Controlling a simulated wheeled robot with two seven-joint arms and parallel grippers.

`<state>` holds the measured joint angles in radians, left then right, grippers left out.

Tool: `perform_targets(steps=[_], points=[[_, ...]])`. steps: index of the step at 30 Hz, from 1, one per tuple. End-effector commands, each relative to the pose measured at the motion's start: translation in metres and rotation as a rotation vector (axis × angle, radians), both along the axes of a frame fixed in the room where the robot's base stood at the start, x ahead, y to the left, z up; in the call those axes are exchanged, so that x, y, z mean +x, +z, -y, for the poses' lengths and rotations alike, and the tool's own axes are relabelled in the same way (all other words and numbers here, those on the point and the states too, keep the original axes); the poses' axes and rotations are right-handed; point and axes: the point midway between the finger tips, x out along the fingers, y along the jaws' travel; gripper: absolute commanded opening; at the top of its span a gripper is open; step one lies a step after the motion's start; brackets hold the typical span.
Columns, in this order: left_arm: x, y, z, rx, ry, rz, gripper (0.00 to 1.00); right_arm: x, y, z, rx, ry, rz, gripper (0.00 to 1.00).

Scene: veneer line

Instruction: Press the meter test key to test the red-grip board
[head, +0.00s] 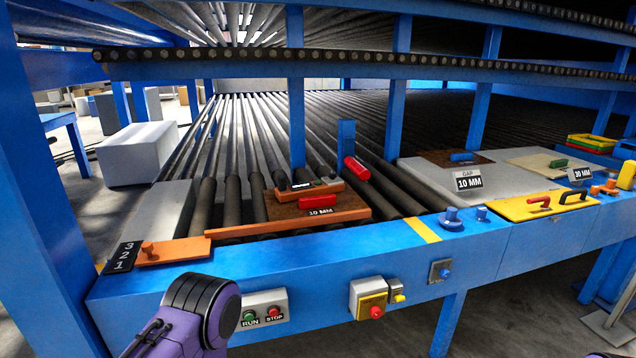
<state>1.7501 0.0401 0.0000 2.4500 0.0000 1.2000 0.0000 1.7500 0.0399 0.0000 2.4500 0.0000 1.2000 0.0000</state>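The red-grip board (345,208) is a dark brown panel with a red grip and a "10 MM" label. It lies on the rollers just behind the front beam. An orange meter (294,195) with a small dark display (303,186) rests along the board's back edge. Small keys show at the right of its display, too small to read; which one is the test key I cannot tell. A purple and black link of my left arm is at the bottom left, in front of the beam. Neither gripper shows.
The beam carries a RUN/STOP box (263,309) and a red button on a yellow box (370,302). Boards with blue (462,157) and green (558,163) grips lie right.

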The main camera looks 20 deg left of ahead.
Motion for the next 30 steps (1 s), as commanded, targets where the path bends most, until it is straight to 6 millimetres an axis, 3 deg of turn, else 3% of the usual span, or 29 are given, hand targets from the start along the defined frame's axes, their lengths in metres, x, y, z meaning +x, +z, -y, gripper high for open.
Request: perform_targets(steps=[1, 7, 8, 30], points=[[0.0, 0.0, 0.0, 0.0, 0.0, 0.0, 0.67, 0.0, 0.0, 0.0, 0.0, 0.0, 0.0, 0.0], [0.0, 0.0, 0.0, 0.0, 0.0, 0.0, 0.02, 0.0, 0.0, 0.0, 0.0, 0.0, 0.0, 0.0], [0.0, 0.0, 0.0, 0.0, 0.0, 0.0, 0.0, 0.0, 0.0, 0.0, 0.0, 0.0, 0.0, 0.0], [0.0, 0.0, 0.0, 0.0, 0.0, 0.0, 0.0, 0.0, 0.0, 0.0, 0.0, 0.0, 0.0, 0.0]])
